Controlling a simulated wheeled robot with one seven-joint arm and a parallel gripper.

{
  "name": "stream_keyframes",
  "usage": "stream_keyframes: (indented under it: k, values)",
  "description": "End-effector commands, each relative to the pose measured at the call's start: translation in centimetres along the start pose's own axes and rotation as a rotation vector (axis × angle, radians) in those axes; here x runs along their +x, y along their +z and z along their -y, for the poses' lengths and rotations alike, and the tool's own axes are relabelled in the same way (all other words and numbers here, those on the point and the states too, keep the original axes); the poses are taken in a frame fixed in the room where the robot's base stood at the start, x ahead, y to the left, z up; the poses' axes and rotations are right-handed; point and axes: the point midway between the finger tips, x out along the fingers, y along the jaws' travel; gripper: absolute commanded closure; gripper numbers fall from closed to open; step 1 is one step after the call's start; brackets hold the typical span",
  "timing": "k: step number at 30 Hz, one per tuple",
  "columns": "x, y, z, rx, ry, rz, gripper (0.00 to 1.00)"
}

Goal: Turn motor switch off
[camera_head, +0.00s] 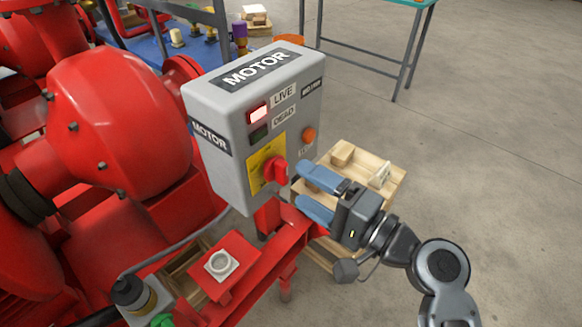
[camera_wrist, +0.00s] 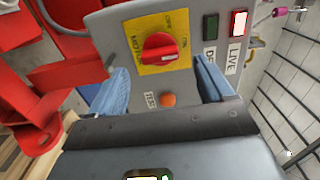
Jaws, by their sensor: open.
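The grey motor switch box (camera_head: 222,108) stands at the centre in the head view, labelled MOTOR. Its red rotary knob (camera_head: 275,170) sits on a yellow plate (camera_head: 257,163) low on the front face. The knob also shows in the wrist view (camera_wrist: 160,47), with its ridge lying roughly across the picture. The LIVE lamp (camera_head: 257,112) is lit; the DEAD lamp (camera_head: 259,134) is dark green. My gripper (camera_head: 301,184) is open and empty, its blue fingers just right of the knob in the head view. In the wrist view they straddle the view below the knob, apparently not touching it.
An orange button (camera_head: 309,135) marked TEST sits beside the knob. A red frame (camera_head: 278,243) runs below the box. A large red pump body (camera_head: 118,125) fills the left. A wooden crate (camera_head: 385,178) stands behind my gripper. The floor at right is clear.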

Motion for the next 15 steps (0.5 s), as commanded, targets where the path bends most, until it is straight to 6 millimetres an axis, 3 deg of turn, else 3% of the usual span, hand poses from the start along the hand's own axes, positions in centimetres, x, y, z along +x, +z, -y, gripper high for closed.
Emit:
stream_keyframes:
  k: [9, 15]
  values:
    - [4.8, 0.0, 0.2, -0.003, 0.0, 0.001, 0.19]
    - [6.0, 0.0, 0.1, -0.003, 0.001, 0.0, 0.19]
